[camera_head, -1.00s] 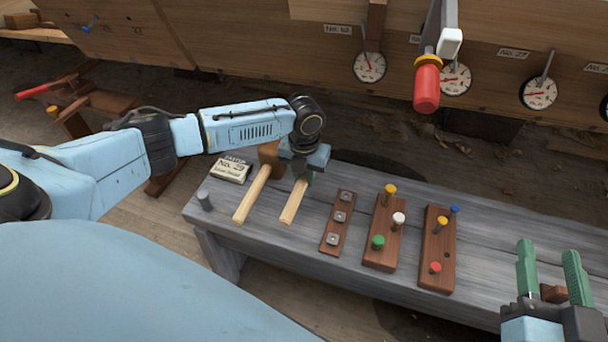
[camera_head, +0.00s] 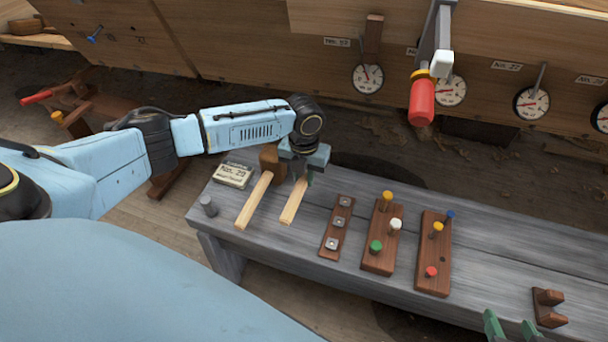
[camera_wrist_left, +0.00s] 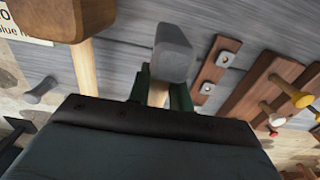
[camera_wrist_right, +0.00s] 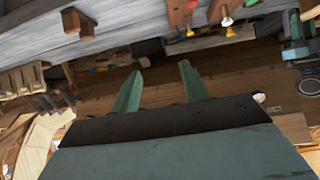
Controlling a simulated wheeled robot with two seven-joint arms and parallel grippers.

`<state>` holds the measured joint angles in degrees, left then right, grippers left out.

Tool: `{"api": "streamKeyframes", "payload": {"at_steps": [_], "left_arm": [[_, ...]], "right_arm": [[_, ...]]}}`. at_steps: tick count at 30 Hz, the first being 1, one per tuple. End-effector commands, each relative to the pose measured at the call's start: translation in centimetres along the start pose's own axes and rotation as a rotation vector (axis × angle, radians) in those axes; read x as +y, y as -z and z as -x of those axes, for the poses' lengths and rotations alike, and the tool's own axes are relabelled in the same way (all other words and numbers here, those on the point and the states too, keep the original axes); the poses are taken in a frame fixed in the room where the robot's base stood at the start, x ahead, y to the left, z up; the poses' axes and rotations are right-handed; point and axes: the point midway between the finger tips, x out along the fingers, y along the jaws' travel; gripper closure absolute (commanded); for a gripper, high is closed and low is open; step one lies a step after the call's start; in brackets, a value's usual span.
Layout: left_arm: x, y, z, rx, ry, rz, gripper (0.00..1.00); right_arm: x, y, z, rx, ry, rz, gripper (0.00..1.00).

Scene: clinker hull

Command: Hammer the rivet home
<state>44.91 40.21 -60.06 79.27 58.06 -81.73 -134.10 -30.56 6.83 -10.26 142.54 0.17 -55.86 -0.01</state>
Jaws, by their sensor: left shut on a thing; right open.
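A hammer with a grey block head (camera_wrist_left: 172,52) and pale wooden handle (camera_head: 294,200) is at the bench's left part. My left gripper (camera_head: 300,172) is shut on its handle just below the head; the fingers (camera_wrist_left: 160,92) also show in the left wrist view. Whether the hammer touches the bench is unclear. A blue-headed rivet (camera_head: 450,214) stands in the right wooden block (camera_head: 434,262). Another blue-headed pin (camera_head: 94,36) sticks out of the hull planking (camera_head: 230,50). My right gripper (camera_head: 513,326) is open and empty at the bottom right; it also shows in the right wrist view (camera_wrist_right: 158,80).
A brown-headed mallet (camera_head: 270,160) lies left of the hammer. The grey bench (camera_head: 500,260) also holds a washer strip (camera_head: 337,225), a middle rivet block (camera_head: 382,236) and a notched brown rest (camera_head: 548,308). A red-handled tool (camera_head: 422,102) hangs before the gauges.

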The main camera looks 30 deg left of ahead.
Motion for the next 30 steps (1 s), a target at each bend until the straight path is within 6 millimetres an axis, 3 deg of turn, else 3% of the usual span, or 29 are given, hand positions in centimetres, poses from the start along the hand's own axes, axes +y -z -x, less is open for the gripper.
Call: {"api": "streamKeyframes", "payload": {"at_steps": [18, 30], "left_arm": [[-0.1, -0.1, 1.8, -0.003, 0.002, 0.0, 1.0], [-0.1, -0.1, 3.5, -0.003, 0.002, 0.0, 1.0]], "right_arm": [[1.3, -6.6, 2.5, -0.391, -0.032, -0.01, 0.55], [2.4, -11.0, 2.4, -0.577, -0.054, -0.008, 0.55]]}}
